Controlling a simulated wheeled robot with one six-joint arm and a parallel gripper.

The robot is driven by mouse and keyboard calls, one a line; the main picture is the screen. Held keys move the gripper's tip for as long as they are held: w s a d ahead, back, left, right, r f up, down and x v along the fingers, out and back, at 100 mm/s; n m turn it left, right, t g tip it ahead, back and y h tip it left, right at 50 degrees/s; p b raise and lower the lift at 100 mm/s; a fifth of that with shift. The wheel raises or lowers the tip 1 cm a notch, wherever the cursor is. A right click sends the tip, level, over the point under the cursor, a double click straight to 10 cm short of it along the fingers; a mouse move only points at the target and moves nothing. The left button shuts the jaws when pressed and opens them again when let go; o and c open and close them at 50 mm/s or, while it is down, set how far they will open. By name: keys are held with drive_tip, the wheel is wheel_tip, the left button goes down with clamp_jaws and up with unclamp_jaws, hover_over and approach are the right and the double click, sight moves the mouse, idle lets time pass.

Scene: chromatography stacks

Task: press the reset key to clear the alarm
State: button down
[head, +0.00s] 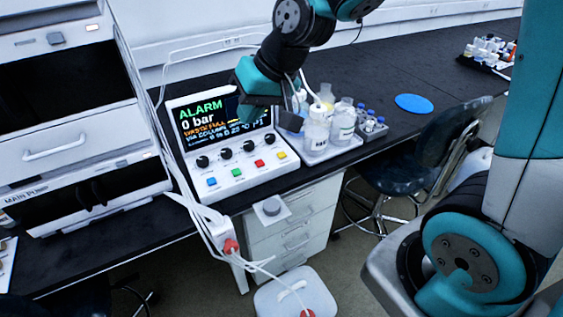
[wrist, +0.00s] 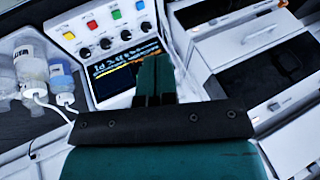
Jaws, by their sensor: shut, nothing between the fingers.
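The white control unit (head: 238,180) stands on the dark bench; its screen (head: 200,123) reads ALARM and 0 bar. Along its front are a blue key (head: 212,182), a green key (head: 236,173), a red key (head: 259,163) and a yellow key (head: 281,154). I cannot read which key is reset. The wrist view shows them upside down: yellow (wrist: 69,35), red (wrist: 92,25), green (wrist: 115,14), blue (wrist: 139,5). My gripper (head: 250,112) is shut and empty in front of the screen's right part, apart from the keys. Its fingers (wrist: 154,78) cover part of the screen in the wrist view.
Dark knobs (head: 225,153) sit between screen and keys. A tray (head: 335,150) of bottles stands just right of the unit. Tall instrument stacks (head: 85,140) stand at left, with tubing hanging between. A blue disc (head: 413,103) lies on clear bench farther right.

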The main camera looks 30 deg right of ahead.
drive_tip(key=w+d+f+m+t+h+b, duration=0.25)
drive_tip(key=w+d+f+m+b, duration=0.2)
drive_tip(key=w+d+f, duration=0.6)
drive_tip(key=m+t+h+b, duration=0.1)
drive_tip(key=m+t, duration=0.2)
drive_tip(key=m, duration=0.1)
hover_over(284, 153)
wheel_tip(284, 153, down, 9)
drive_tip(key=shift+r, duration=0.15)
drive_tip(key=shift+a, duration=0.1)
wheel_tip(284, 153, down, 9)
drive_tip(key=b, duration=0.6)
drive_tip(key=shift+r, duration=0.1)
drive_tip(key=shift+f+b, duration=0.45)
drive_tip(key=shift+b, duration=0.1)
